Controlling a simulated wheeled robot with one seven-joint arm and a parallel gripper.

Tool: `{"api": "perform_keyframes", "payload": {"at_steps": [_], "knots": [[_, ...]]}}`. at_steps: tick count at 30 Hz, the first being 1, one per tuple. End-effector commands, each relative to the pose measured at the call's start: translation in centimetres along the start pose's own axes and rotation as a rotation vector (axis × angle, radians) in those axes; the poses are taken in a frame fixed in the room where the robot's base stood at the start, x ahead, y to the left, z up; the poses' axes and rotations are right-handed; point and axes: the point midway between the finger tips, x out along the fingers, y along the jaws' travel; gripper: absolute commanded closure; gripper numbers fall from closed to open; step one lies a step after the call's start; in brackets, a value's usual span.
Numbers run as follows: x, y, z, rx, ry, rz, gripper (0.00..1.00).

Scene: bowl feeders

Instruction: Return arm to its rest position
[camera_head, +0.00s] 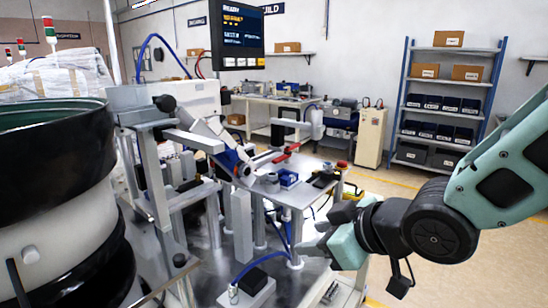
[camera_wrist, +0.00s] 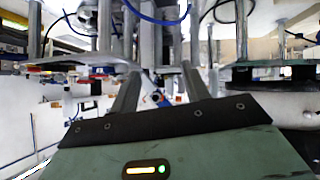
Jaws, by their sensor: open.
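My arm reaches in from the right in the head view. My gripper (camera_head: 318,241) is at its left end, over the lower right part of the machine table (camera_head: 215,278). In the wrist view, the two fingers of my gripper (camera_wrist: 158,85) stand apart with a gap between them. Nothing is held between them. The fingertips are partly lost against the light machine parts in the head view.
A large black and white bowl feeder (camera_head: 58,215) stands at the left. Metal posts and a raised plate (camera_head: 305,194) with a blue part (camera_head: 288,178) are close to my gripper. A blue shelf rack (camera_head: 450,100) stands at the back right. Floor there is open.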

Motion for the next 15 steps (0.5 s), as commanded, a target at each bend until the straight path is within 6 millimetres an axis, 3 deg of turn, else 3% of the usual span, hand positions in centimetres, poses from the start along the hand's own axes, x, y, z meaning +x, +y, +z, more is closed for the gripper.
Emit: {"api": "perform_keyframes", "payload": {"at_steps": [5, 9, 15], "knots": [[-2.7, -3.2, 5.3, 0.090, -0.343, -0.014, 0.54], [-6.2, -6.2, 8.9, 0.165, -0.594, -0.046, 0.54], [-10.7, -9.5, 11.7, 0.233, -0.834, -0.096, 0.54]]}}
